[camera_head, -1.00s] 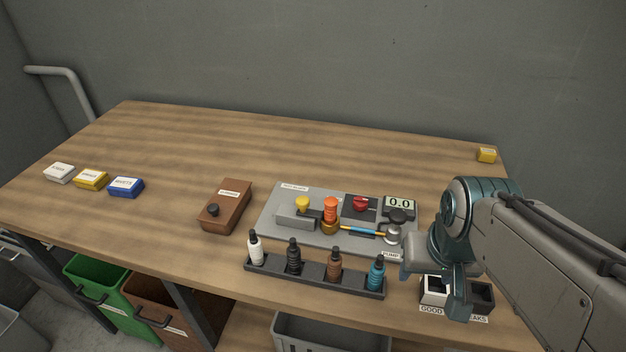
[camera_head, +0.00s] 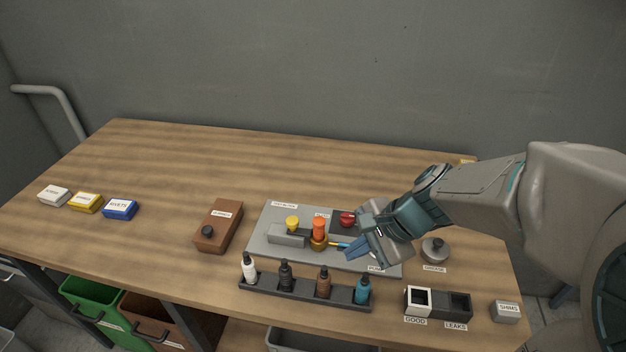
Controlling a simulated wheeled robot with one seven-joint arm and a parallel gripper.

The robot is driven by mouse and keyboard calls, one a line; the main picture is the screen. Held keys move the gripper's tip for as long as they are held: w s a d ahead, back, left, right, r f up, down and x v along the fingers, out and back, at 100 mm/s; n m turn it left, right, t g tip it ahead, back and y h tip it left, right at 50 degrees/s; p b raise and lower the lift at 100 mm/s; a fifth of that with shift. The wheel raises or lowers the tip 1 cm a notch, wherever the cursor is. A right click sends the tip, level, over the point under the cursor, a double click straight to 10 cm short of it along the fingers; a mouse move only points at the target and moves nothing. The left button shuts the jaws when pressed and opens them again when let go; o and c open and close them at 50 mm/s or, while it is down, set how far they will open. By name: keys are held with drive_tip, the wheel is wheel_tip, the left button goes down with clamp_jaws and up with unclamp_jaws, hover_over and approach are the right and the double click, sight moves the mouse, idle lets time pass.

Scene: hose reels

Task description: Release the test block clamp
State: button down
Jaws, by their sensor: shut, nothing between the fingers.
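The test block is a grey plate (camera_head: 262,245) on the bench, with a small label at its back left. A grey block (camera_head: 284,238) on it carries a yellow knob (camera_head: 292,222). An orange-topped brass fitting (camera_head: 319,230) stands beside that block. A red knob (camera_head: 347,218) sits behind and to the right. A thin blue and yellow piece (camera_head: 338,245) runs right from the fitting to my gripper (camera_head: 354,250). My gripper is shut and empty, over the plate's right part, right of the yellow knob. It and my arm hide the display. I cannot tell whether the fingers touch anything.
A rack (camera_head: 300,292) of several bottles stands close in front of the plate. A brown box (camera_head: 218,226) is at left. A grey round part (camera_head: 435,249), a two-compartment bin (camera_head: 438,303) and a shims box (camera_head: 506,312) are at right. The bench's back is clear.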

sight(287, 222)
drive_tip(key=w+a+r+m+t+y+p, duration=0.1)
drive_tip(key=w+m+p, duration=0.3)
drive_tip(key=w+m, duration=0.4)
drive_tip(key=a+m+t+y, duration=0.1)
drive_tip(key=m, duration=0.1)
drive_tip(key=shift+w+a+r+m+y, duration=0.15)
drive_tip(key=shift+w+a+m+y, duration=0.15)
drive_tip(key=shift+m, duration=0.1)
drive_tip(key=shift+s, duration=0.1)
drive_tip(key=x, duration=1)
drive_tip(key=shift+a, duration=0.1)
drive_tip(key=a, duration=0.1)
drive_tip(key=a+b, duration=0.1)
drive_tip(key=a, duration=0.1)
drive_tip(key=shift+w+a, duration=0.25)
drive_tip(key=shift+w, duration=0.05)
